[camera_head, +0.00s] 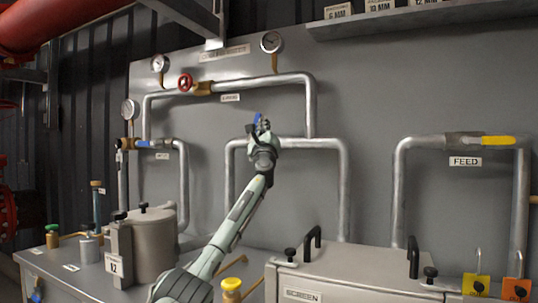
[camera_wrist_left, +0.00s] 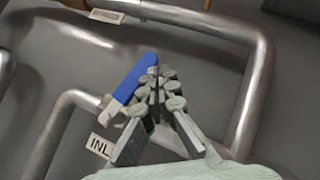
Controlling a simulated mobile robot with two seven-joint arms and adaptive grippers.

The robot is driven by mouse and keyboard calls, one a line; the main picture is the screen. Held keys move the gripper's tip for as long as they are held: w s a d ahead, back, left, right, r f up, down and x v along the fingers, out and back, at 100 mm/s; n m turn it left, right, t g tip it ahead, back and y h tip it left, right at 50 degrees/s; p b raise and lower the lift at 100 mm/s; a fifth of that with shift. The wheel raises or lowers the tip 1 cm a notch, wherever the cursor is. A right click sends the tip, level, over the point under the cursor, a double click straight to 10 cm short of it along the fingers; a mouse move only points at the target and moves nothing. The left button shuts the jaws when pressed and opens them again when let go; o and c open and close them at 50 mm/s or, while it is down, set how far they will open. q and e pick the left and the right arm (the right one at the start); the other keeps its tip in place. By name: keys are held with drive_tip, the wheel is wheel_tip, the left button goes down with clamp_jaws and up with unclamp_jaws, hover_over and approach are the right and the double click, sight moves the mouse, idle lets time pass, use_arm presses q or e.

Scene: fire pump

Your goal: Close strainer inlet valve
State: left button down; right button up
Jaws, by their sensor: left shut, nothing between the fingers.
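The valve with the blue lever (camera_head: 258,119) sits on the middle horizontal pipe (camera_head: 308,143) of the grey panel. In the left wrist view the blue lever (camera_wrist_left: 135,79) rises from the valve body at a steep angle to the pipe, above a label (camera_wrist_left: 99,146) reading "INL", the rest hidden. My left gripper (camera_head: 262,134) is in front of this valve and hides most of its body. In the left wrist view its fingertips (camera_wrist_left: 159,76) are together and empty, beside the lever's outer end. I cannot tell whether they touch it. My right gripper is not in view.
A blue-handled valve (camera_head: 152,144) is at left, a red handwheel (camera_head: 185,83) above and a yellow-handled valve (camera_head: 497,141) at right. A canister (camera_head: 153,243) and a screen box (camera_head: 340,283) with black handles stand on the bench below. A shelf (camera_head: 430,18) overhangs the top right.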

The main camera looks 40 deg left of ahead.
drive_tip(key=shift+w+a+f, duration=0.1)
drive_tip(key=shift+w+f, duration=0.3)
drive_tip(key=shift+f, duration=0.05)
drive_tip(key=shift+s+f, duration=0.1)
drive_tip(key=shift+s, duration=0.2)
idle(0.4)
